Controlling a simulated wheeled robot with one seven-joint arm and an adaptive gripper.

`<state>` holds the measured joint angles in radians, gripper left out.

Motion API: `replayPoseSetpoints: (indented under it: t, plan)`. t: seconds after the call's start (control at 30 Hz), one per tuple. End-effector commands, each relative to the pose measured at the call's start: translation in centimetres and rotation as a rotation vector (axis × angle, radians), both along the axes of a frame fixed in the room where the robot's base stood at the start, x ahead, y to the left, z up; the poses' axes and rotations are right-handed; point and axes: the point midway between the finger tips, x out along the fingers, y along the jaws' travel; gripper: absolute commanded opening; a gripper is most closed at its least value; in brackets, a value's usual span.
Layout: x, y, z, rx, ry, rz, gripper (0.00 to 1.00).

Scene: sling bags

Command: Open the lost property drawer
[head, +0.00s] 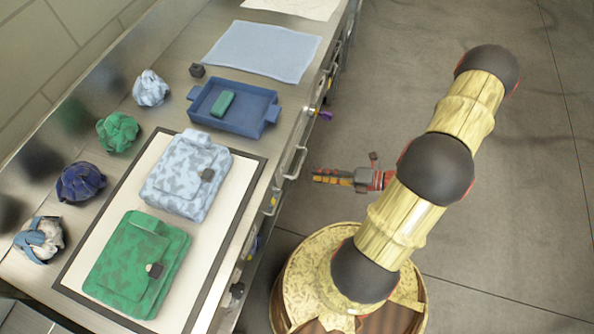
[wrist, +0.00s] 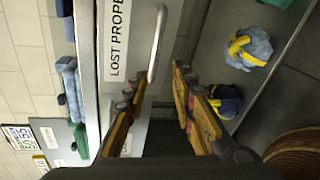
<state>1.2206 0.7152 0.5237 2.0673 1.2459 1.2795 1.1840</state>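The lost property drawer shows in the wrist view as a pale front with a white label (wrist: 115,40) reading "LOST PROPE", the rest cut off. Its metal bar handle (wrist: 157,45) stands out from the front; the drawer looks shut. My gripper (wrist: 158,76) is open, its two orange and dark fingers spread on either side of the handle's near end. I cannot tell whether either finger touches it. In the head view my gripper (head: 317,175) is beside the counter front, pointing at it, near a bar handle (head: 295,163).
The counter carries a green bag (head: 135,265) and a light blue bag (head: 185,175) on a framed mat, a blue tray (head: 270,118) and several crumpled bags. Blue bags with yellow straps (wrist: 248,48) lie lower down. Grey floor (head: 500,200) is clear beside my arm.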

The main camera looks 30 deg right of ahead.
Motion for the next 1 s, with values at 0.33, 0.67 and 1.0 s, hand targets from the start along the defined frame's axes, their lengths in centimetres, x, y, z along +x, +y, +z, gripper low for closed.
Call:
replayPoseSetpoints:
  t: [0.33,0.67,1.0]
  plan:
    - [1.4,-1.0,0.7,0.189,0.119,-0.105,0.26]
    - [4.6,1.7,-0.3,0.188,0.119,-0.1,0.26]
    - [7.0,3.5,-0.8,0.187,0.118,-0.102,0.26]
